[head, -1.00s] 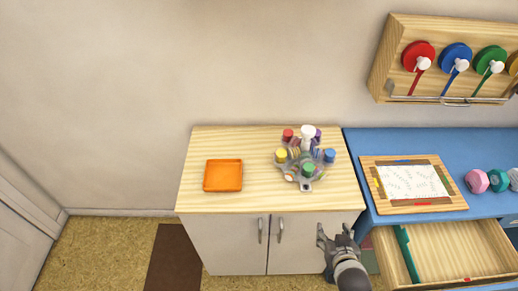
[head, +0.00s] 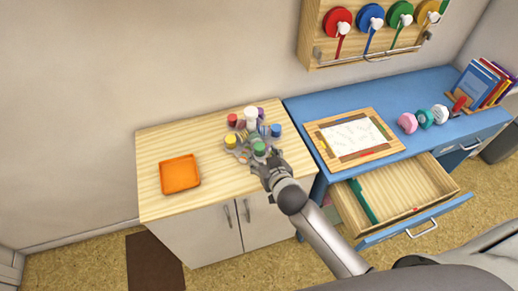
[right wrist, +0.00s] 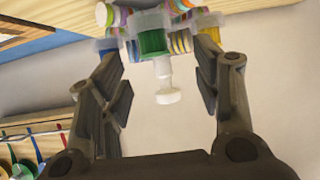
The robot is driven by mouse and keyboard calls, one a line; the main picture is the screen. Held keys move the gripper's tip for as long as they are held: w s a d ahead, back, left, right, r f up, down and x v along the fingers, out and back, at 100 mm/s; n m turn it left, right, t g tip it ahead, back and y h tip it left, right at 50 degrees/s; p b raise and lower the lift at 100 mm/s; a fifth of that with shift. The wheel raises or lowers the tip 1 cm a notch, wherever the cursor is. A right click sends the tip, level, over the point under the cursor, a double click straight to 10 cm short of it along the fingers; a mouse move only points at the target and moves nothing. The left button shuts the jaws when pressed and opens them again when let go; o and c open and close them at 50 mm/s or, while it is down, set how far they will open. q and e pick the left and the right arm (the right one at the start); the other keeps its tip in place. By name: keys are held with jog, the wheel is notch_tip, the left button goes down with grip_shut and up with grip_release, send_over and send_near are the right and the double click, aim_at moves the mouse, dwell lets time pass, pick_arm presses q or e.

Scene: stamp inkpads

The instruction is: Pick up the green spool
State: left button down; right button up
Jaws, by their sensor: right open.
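The green spool (head: 258,148) sits at the front of a round holder (head: 245,157) with several coloured spools, on the wooden cabinet top. In the right wrist view the green spool (right wrist: 152,40) shows near the top, roughly centred between the fingers. My right gripper (head: 266,166) is at the front right of the holder, close to the green spool. In the right wrist view my right gripper (right wrist: 160,66) has its fingers spread, with nothing held. I cannot tell whether a finger touches the holder. My left gripper is not in view.
An orange tray (head: 180,186) lies left of the holder. The blue desk (head: 300,112) to the right has a framed board (head: 313,130) and an open drawer (head: 375,203). A wall rack (head: 316,52) holds red, blue, green and yellow discs. Cabinet top around the tray is clear.

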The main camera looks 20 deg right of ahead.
aim_at(260, 147)
jog(key=w, duration=0.2)
jog(key=w+f+p, duration=0.1)
jog(key=shift+w+d+f, duration=0.1)
jog(key=shift+w+d, duration=0.25)
jog(key=shift+w, duration=0.05)
jog(key=shift+w+f, duration=0.25)
jog(key=shift+w, duration=0.15)
jog(key=c, duration=0.9)
